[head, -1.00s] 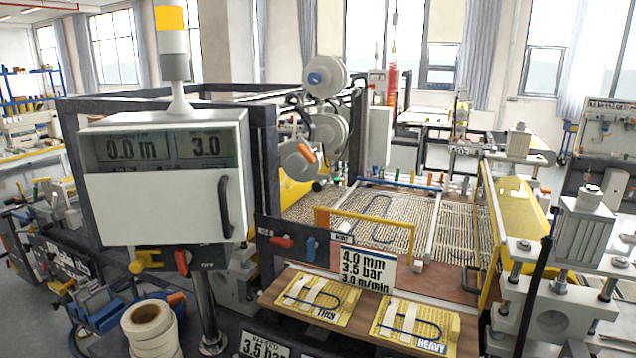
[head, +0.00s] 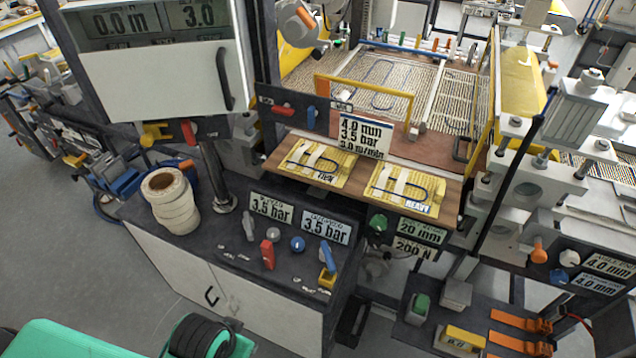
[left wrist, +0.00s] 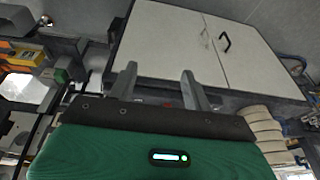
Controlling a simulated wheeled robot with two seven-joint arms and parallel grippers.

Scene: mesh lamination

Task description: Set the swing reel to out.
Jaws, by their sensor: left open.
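At the top edge of the head view, a pale reel with an orange part (head: 305,15) is partly cut off. I cannot tell for sure whether this is the swing reel, and no label shows an "out" setting. My left gripper (left wrist: 158,72) shows in the left wrist view, its two grey fingers apart with nothing between them. It is near the white-doored cabinet (left wrist: 165,45), away from the reel. In the head view only green and black parts of my arm show at the bottom left. My right gripper is in no view.
The console top (head: 225,240) holds stacked white rolls (head: 170,200), red, blue and grey knobs, and pressure signs. A board with two yellow sample cards (head: 317,165) stands behind it. A control box (head: 165,90) hangs at the upper left. Grey floor (head: 90,270) is open at the left.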

